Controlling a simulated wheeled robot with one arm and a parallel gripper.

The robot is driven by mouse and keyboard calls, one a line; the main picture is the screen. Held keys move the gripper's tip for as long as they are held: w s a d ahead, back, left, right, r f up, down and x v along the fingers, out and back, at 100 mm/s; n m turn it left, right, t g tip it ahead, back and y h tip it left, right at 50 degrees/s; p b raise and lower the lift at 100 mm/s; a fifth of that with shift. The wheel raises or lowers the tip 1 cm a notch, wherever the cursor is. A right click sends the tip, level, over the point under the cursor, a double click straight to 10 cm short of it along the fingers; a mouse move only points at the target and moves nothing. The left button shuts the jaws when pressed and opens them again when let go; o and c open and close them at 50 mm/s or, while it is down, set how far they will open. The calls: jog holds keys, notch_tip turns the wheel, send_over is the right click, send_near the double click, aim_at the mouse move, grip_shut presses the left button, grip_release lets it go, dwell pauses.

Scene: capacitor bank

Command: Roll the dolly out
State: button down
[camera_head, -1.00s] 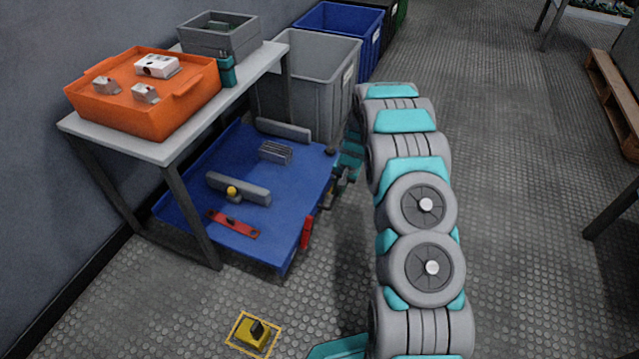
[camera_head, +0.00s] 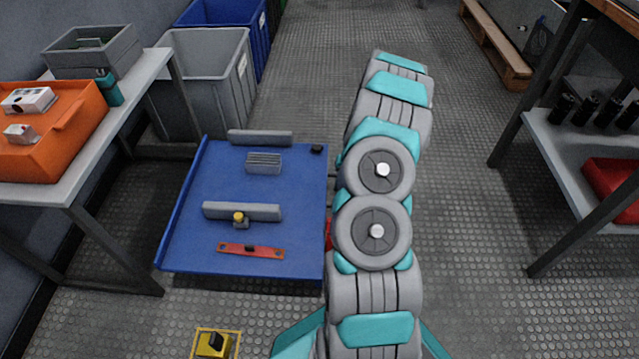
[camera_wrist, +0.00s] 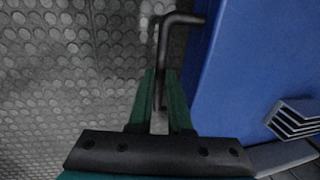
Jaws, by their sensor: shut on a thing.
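The blue dolly (camera_head: 300,185) stands on the floor to the right of the bench, with most of its deck out in the open. It carries two grey bars, a small finned grey block (camera_head: 263,163), a yellow knob (camera_head: 239,218) and a red strip (camera_head: 235,251). In the wrist view the dolly's blue deck (camera_wrist: 245,65) is at the right, with a dark bent handle (camera_wrist: 164,50) beside its edge. My gripper (camera_wrist: 161,100) is shut on this handle. In the head view my arm hides the gripper and handle.
The bench (camera_head: 152,68) on the left holds an orange tray (camera_head: 75,125) and a grey bin. Grey (camera_head: 205,75) and blue crates stand behind the dolly. A yellow block (camera_head: 212,346) lies on the floor in front.

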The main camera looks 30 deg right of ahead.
jog(key=shift+s+d, duration=0.7)
jog(key=shift+d, duration=0.3)
jog(key=shift+s+d, duration=0.65)
jog(key=shift+d, duration=0.35)
jog(key=c, duration=0.8)
grip_release()
jog(key=shift+s+d, duration=0.1)
jog(key=shift+c, duration=0.2)
jog(key=shift+r, duration=0.1)
notch_tip(320, 180, up, 8)
jog(key=d, duration=0.1)
jog(key=shift+s+f+p, duration=0.25)
jog(key=shift+s+p, duration=0.2)
jog(key=shift+d, duration=0.1)
